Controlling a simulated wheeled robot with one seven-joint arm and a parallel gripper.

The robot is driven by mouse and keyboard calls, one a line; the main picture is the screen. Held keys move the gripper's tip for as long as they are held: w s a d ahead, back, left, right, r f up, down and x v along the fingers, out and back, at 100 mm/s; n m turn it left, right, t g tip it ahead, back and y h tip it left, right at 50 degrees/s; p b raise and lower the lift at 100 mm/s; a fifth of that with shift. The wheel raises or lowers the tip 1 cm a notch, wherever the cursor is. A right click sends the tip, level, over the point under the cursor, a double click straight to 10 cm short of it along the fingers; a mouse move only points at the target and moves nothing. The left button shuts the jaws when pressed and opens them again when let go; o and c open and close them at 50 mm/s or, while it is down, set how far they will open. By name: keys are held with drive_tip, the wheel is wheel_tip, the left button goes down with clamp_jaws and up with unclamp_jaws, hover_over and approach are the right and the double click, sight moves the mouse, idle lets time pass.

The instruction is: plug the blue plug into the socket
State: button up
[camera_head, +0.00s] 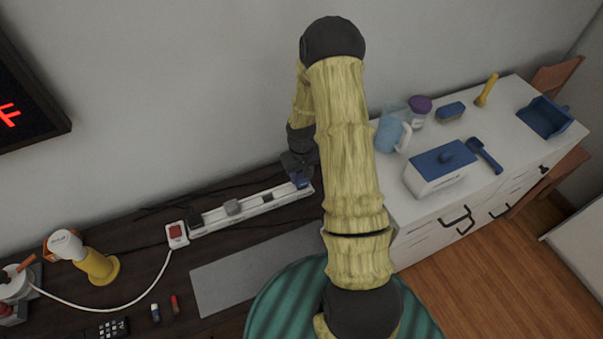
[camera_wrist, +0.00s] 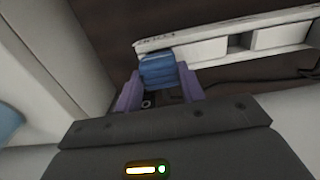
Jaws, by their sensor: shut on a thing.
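The blue plug (camera_wrist: 157,70) sits between the two purple fingers of my gripper (camera_wrist: 160,88), which is shut on it. In the head view my gripper (camera_head: 299,166) is above the right end of a white power strip (camera_head: 250,208), and the blue plug shows small (camera_head: 301,181) under it. In the wrist view the plug overlaps the near edge of the strip (camera_wrist: 210,47) at its left end. I cannot tell whether the plug is in a socket or just above it. The plug's prongs and the socket under it are hidden.
A white cabinet (camera_head: 400,215) rises close on the right. A grey mat (camera_head: 240,275) lies in front. A yellow lamp (camera_head: 100,267) stands left.

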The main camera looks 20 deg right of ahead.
sight(301, 177)
drive_tip(key=shift+f+b, duration=0.35)
drive_tip(key=shift+f, duration=0.2)
drive_tip(key=o, duration=1.1)
drive_tip(key=shift+c, duration=0.2)
wheel_tip(301, 177, up, 17)
drive_tip(key=b, duration=0.1)
drive_tip(key=shift+r, duration=0.2)
